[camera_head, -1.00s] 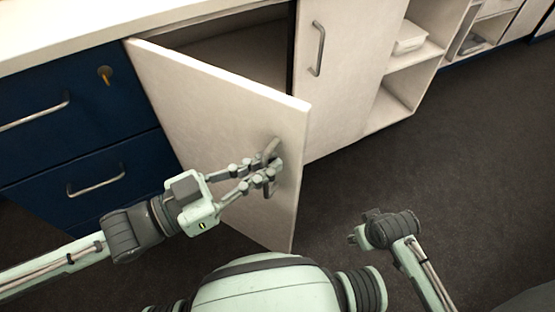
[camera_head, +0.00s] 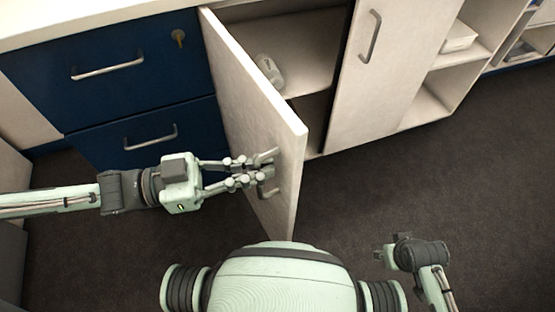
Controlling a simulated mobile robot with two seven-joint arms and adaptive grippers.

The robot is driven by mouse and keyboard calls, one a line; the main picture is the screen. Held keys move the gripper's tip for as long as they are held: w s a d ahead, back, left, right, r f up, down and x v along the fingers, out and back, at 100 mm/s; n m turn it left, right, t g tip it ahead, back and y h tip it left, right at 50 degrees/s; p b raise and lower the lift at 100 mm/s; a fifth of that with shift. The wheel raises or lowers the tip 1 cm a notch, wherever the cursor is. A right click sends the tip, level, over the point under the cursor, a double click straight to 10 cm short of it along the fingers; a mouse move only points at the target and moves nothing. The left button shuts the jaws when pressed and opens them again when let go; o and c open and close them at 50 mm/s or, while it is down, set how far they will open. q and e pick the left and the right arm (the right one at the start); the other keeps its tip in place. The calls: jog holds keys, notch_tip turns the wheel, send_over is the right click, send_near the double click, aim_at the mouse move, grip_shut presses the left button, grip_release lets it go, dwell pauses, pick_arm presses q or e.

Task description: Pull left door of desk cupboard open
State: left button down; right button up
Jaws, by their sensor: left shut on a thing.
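The left door (camera_head: 250,112) of the desk cupboard is a pale panel that stands well open, swung out from its hinge side at the left. My left gripper (camera_head: 270,172) is shut on the door's grey handle (camera_head: 266,156), near the free edge. The cupboard inside shows a shelf (camera_head: 310,79) with a small pale object (camera_head: 269,70) on it. The lower inside is partly hidden by the door. My right arm's end (camera_head: 398,252) shows low at the right, away from the cupboard; its fingers are not clear.
The right cupboard door (camera_head: 377,70) is closed, with its own handle (camera_head: 370,38). Blue drawers (camera_head: 120,100) with handles and a key (camera_head: 178,38) stand left of the open door. Open shelves at the right hold a white box (camera_head: 458,37). Dark floor (camera_head: 450,190) is clear at the right.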

pick_arm(q)
jog(key=shift+s+a+m+g, duration=0.2)
jog(key=shift+s+a+g, duration=0.1)
jog(key=shift+a, duration=0.25)
jog(key=shift+s+a+m+g, duration=0.2)
jog(key=shift+a+g, duration=0.1)
jog(key=shift+a, duration=0.2)
jog(key=c, duration=1.9)
grip_release()
jog(key=v, duration=1.2)
jog(key=shift+w, duration=0.1)
jog(key=shift+f, duration=0.1)
